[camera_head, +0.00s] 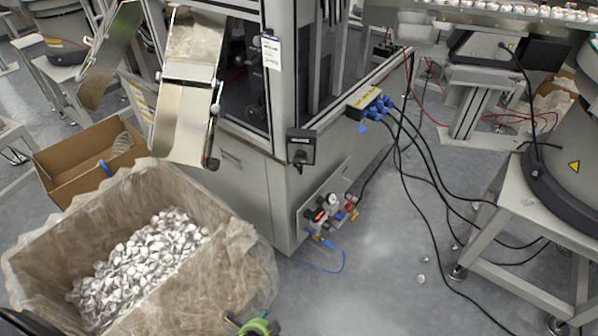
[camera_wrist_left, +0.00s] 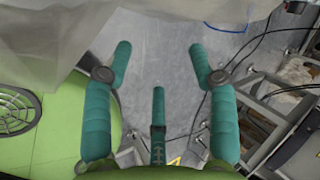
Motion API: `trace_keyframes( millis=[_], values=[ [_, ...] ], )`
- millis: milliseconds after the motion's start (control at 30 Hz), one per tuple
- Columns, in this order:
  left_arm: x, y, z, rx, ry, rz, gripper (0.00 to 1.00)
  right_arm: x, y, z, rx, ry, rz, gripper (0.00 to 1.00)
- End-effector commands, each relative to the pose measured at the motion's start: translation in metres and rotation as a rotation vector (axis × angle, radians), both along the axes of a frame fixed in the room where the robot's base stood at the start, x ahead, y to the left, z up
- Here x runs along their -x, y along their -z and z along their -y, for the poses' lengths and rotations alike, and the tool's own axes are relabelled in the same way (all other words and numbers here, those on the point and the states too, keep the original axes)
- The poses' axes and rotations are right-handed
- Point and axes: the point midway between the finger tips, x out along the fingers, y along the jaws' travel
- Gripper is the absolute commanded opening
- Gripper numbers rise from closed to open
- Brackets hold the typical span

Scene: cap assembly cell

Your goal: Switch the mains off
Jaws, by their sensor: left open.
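The mains switch (camera_head: 301,146) is a dark box with a rotary handle, mounted on the front corner of the grey machine cabinet (camera_head: 235,180) in the head view. The handle appears to point downward, but its exact setting is too small to read. My left gripper (camera_wrist_left: 160,62) shows in the left wrist view with its teal fingers spread and nothing between them, above the grey floor. In the head view only a small green and dark part shows at the bottom edge, well below and apart from the switch. My right gripper is out of view.
A plastic-lined box (camera_head: 235,275) of white caps stands at the lower left. An air regulator (camera_head: 327,212) with a blue hose sticks out low on the cabinet. Blue plugs (camera_head: 372,106) and black cables (camera_head: 425,165) run to the right. The floor (camera_head: 375,285) before the cabinet is mostly clear.

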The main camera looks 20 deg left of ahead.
Motion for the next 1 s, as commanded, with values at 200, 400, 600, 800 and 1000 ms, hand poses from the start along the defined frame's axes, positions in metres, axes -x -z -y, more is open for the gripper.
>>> trace_keyframes(
  millis=[200, 400, 600, 800, 1000],
  values=[
    [-0.145, -0.119, 0.015, -0.533, 0.501, 0.337, 0.58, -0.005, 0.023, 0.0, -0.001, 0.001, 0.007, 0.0],
    [-0.218, -0.258, 0.019, -1.139, 0.735, 0.524, 0.58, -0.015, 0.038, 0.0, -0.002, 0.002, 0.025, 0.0],
    [-0.236, -0.35, 0.017, -1.546, 0.773, 0.551, 0.58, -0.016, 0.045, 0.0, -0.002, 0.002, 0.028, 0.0],
    [-0.245, -0.373, 0.014, -1.652, 0.772, 0.54, 0.58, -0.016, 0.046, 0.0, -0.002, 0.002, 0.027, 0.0],
    [-0.275, -0.373, 0.009, -1.65, 0.771, 0.541, 0.58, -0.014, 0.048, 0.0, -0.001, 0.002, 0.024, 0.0]
  ],
)
